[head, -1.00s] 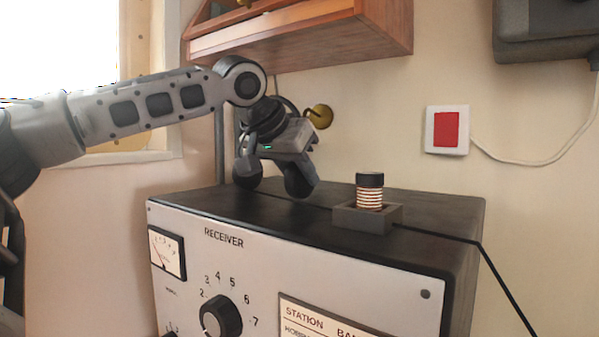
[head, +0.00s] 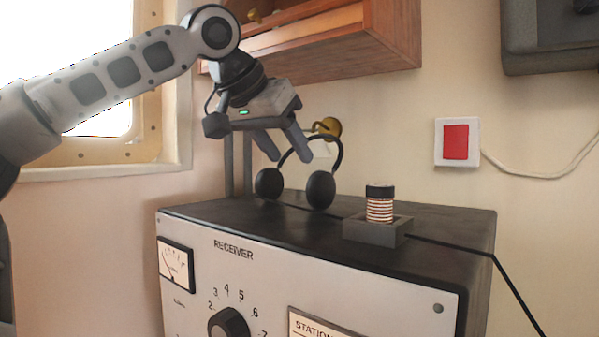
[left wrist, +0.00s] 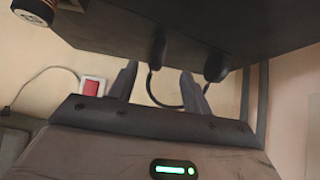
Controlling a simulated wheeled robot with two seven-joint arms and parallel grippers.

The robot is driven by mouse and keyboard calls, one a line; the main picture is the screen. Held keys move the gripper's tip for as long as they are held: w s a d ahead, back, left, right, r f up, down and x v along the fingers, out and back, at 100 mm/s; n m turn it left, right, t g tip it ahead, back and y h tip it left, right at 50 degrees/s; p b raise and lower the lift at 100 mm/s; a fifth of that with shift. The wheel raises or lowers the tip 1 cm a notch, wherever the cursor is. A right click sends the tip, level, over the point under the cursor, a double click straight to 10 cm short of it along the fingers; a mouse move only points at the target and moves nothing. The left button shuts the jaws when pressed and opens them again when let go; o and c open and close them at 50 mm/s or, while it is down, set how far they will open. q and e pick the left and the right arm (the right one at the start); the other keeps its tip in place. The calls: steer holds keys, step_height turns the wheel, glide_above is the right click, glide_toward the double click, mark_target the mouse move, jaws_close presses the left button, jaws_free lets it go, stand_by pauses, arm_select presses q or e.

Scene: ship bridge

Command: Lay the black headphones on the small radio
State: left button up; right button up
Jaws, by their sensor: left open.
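The black headphones (head: 320,190) stand on the top of the radio marked RECEIVER (head: 225,283), toward its back left. Both ear cups are down on the top and the band arches upward. My left gripper (head: 290,152) is open and empty, just above the headphones, its fingertips near the band. In the left wrist view the headphones (left wrist: 215,62) show beyond the open fingers of my left gripper (left wrist: 160,88), with the radio (left wrist: 110,30) at the top of the picture. I cannot tell whether a finger touches the band. My right gripper is not in view.
A coil in a grey holder (head: 372,229) stands on the radio top, right of the headphones, with a black cable running off right. A wooden shelf (head: 350,45) hangs above. A brass fitting (head: 328,127) and a red switch (head: 456,142) are on the wall.

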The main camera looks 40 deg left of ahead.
arm_select(q)
steer(key=v, duration=0.3)
stand_by(0.6)
